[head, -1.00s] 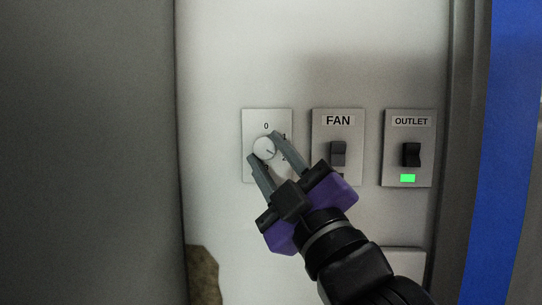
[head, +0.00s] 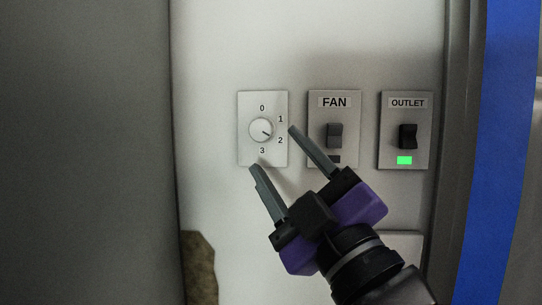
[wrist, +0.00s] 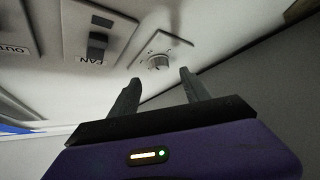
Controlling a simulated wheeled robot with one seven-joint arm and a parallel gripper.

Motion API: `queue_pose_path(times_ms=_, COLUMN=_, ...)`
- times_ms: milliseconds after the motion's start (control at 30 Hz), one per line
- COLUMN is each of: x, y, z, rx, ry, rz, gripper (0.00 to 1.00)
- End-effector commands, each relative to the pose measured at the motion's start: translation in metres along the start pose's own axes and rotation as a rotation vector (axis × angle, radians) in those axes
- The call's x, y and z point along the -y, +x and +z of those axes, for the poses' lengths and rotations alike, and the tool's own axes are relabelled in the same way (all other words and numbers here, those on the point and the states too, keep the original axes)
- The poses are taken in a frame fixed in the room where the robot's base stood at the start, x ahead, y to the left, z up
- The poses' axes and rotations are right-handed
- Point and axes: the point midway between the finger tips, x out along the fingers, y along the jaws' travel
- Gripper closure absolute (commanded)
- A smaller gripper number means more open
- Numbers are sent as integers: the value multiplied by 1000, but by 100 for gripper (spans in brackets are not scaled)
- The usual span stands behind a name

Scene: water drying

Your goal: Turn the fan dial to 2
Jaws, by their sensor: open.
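The fan dial (head: 261,130) is a round pale knob on a grey plate marked 0, 1, 2 and 3. Its dark pointer line aims to the lower right, toward the 2. In the wrist view the dial (wrist: 158,61) shows beyond and between the fingertips. My gripper (head: 272,147) is open and empty, with its two grey fingers spread. It is apart from the dial, below and to the right of it, with the fingers pointing up and left.
To the right of the dial are the FAN switch (head: 334,135) and the OUTLET switch (head: 408,136) with a lit green light. A blue vertical strip (head: 508,120) stands at far right. A dark grey panel (head: 85,150) fills the left side. The wall above the plates is clear.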

Motion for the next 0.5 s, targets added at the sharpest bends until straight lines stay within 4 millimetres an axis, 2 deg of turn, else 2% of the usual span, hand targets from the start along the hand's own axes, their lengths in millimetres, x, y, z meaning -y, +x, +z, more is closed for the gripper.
queue_pose_path(times_ms=33, x=1, y=-9, z=2, rx=1, ry=-1, rz=2, gripper=45)
queue_pose_path(times_ms=200, x=0, y=-23, z=1, rx=0, ry=-1, rz=1, gripper=45)
queue_pose_path(times_ms=500, x=0, y=-24, z=0, rx=0, ry=-1, rz=0, gripper=45)
